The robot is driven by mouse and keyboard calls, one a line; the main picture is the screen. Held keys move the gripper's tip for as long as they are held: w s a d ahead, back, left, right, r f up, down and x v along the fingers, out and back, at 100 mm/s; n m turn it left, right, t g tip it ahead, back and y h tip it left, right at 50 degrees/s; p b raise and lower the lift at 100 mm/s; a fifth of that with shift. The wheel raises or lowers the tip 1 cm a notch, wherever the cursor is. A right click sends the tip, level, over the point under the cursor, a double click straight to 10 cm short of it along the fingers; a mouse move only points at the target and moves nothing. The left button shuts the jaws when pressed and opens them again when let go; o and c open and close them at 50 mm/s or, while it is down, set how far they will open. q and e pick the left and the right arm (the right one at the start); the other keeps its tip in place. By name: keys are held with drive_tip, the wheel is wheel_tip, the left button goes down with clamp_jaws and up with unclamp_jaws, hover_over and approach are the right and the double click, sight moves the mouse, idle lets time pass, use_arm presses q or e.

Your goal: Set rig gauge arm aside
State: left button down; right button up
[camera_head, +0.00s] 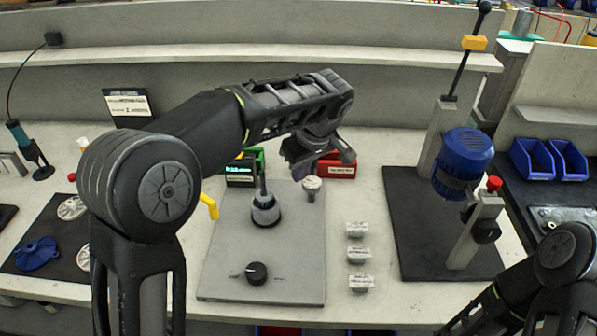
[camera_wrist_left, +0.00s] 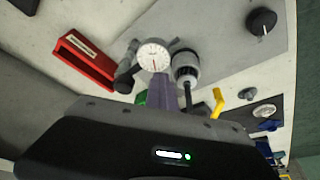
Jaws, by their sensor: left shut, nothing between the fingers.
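The rig is a grey base plate (camera_head: 225,285) with a dark ribbed spindle and upright rod (camera_head: 265,210) and a black knob (camera_head: 257,273). A round white dial gauge (camera_head: 312,184) shows right of the spindle; in the left wrist view its dial (camera_wrist_left: 154,54) faces the camera beside the spindle (camera_wrist_left: 186,68). The gauge's arm is mostly hidden. My left gripper (camera_head: 300,172) reaches over the rig just above and behind the gauge. Its purple fingers (camera_wrist_left: 162,92) are shut and empty, pointing toward the dial; I cannot tell whether they touch it. My right gripper is not shown.
A red bin (camera_head: 337,168) and a green-edged box (camera_head: 240,172) stand behind the rig. A yellow hook (camera_head: 209,205) is left of it. Several small labelled pieces (camera_head: 358,254) line its right side. A blue motor stand (camera_head: 463,160) rises further right.

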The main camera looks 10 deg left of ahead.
use_arm(q)
drive_tip(key=shift+s+d, duration=0.1)
drive_tip(key=shift+d, duration=0.15)
drive_tip(key=a, duration=0.4)
drive_tip(key=w+p+v, duration=0.1)
drive_tip(key=w+v, duration=0.1)
drive_tip(key=v, duration=0.7)
drive_tip(key=shift+d+r, duration=0.35)
drive_tip(key=shift+r, duration=0.15)
